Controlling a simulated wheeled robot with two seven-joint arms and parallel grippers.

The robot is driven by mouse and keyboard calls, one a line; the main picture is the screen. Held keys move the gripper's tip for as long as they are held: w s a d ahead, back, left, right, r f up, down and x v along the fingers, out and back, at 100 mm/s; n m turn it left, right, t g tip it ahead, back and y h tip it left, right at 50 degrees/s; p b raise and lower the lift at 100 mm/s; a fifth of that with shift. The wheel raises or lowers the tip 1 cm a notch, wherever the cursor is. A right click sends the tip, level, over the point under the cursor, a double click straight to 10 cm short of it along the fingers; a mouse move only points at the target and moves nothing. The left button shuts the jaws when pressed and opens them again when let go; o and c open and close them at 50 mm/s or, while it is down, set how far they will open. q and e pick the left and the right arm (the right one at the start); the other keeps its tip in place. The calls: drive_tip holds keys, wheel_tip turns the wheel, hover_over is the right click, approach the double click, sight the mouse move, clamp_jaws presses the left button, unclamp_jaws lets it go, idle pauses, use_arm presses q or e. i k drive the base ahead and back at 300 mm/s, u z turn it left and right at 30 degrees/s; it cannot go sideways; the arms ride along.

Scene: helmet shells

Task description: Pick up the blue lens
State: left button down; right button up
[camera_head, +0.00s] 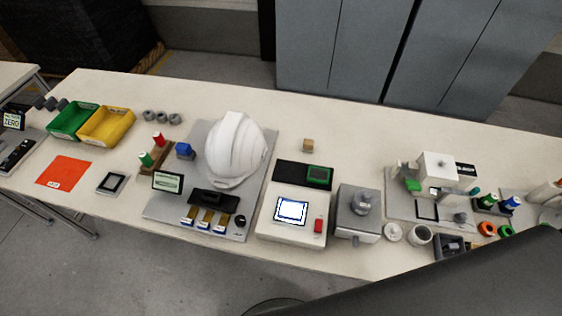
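I cannot pick out a blue lens for certain. A small blue block-like piece (184,150) stands on the grey plate, left of the white helmet shell (236,150). A small blue-topped item (511,203) stands at the right end of the table, beside a green-topped one (488,201). Both blue items are too small to tell whether either is a lens. Neither of my grippers shows in this view.
A long pale table (340,130) holds green (62,134) and yellow (121,127) bins, a white scale-like device (272,222), a grey block (346,228) and a white machine (430,163). The back middle is mostly clear. A dark shape covers the bottom right.

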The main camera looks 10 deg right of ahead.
sight(288, 210)
drive_tip(key=z, duration=1.75)
drive_tip(key=k, duration=0.55)
drive_tip(key=u, duration=1.35)
